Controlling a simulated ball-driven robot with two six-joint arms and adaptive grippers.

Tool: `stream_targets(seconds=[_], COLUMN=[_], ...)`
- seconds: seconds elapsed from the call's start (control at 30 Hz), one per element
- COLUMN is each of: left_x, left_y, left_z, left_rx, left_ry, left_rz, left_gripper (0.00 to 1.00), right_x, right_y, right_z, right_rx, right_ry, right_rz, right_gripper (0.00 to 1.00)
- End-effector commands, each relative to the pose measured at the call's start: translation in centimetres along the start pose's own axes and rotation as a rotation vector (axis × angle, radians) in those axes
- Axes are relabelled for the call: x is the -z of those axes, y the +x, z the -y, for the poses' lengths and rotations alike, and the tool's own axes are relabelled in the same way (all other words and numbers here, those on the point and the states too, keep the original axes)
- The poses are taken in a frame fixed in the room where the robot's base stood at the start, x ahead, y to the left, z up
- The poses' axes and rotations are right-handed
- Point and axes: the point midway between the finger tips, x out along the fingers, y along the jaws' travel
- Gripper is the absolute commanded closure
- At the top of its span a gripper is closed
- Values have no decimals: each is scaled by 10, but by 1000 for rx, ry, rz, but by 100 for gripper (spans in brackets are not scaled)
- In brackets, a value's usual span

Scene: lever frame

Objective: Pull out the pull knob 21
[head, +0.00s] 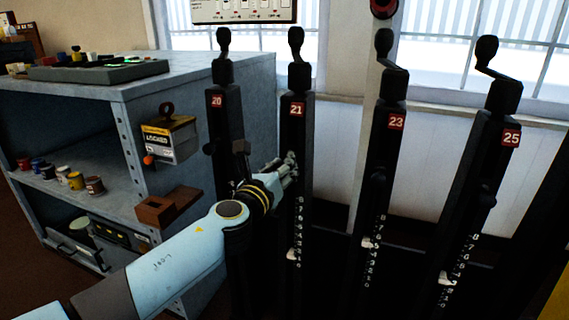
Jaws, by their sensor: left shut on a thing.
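My left gripper (289,163) is at the front of this post, below the 21 plate. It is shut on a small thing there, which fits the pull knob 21. The fingers hide the knob, so I cannot tell how far out it stands. My right gripper is not in view.
Similar lever posts stand beside it, with plates 20 (216,101), 23 (396,121) and 25 (511,138). A grey shelf cabinet (190,85) with a padlock box (168,140) is at the left. A window (490,60) is behind.

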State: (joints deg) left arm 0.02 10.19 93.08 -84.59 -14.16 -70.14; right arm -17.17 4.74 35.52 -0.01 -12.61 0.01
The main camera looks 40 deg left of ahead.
Motion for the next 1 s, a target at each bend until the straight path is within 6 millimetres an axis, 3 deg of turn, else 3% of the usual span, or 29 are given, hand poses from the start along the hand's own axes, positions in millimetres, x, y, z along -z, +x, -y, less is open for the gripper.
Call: stream_targets(seconds=[0.07, 0.1, 0.3, 0.67, 1.0], left_x=[2, 3, 2, 2, 2], left_y=[-1, -1, -1, -9, -80], left_z=[0, 0, 0, -1, -1], left_rx=[0, 0, 0, 0, -1], left_ry=[-1, -1, 0, 0, 0], left_rz=[-4, -5, -4, -4, -6], left_gripper=[100, 74, 49, 49, 49], right_x=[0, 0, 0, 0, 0], right_y=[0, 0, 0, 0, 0], right_z=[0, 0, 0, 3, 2], right_rx=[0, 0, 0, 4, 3], right_ry=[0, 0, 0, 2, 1], right_rz=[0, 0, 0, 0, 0], right_gripper=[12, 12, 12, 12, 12])
